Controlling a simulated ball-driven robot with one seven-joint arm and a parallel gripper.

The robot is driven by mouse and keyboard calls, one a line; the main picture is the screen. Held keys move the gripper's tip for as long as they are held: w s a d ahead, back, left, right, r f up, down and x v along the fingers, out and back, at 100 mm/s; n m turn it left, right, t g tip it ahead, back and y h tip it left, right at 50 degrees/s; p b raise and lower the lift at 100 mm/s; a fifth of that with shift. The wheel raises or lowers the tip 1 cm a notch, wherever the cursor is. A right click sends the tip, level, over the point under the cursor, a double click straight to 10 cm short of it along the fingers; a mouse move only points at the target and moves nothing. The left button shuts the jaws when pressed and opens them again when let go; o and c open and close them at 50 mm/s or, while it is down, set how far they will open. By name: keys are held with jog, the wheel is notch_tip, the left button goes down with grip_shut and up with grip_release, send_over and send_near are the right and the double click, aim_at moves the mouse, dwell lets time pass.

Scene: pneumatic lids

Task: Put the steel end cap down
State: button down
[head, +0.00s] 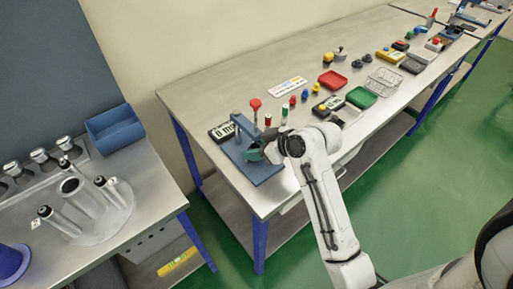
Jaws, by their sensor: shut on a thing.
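My gripper (264,151) is at the front left corner of the long bench, just over the blue base plate (262,174) of a small blue fixture. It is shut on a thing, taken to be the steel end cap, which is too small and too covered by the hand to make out. A teal part shows at the jaws, beside the fixture's upright. I cannot tell whether the held thing touches the plate.
A display block (222,131) and a red-topped tool (256,105) stand close by.

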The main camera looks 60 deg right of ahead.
jog(key=c, duration=0.9)
grip_release()
jog(key=shift+s+f, duration=0.2)
jog(key=shift+f, duration=0.45)
jog(key=o, duration=0.4)
jog(key=shift+w+r, duration=0.1)
jog(key=shift+r, duration=0.05)
jog(key=shift+c, duration=0.2)
jog(key=shift+r, duration=0.1)
jog(key=v, duration=1.2)
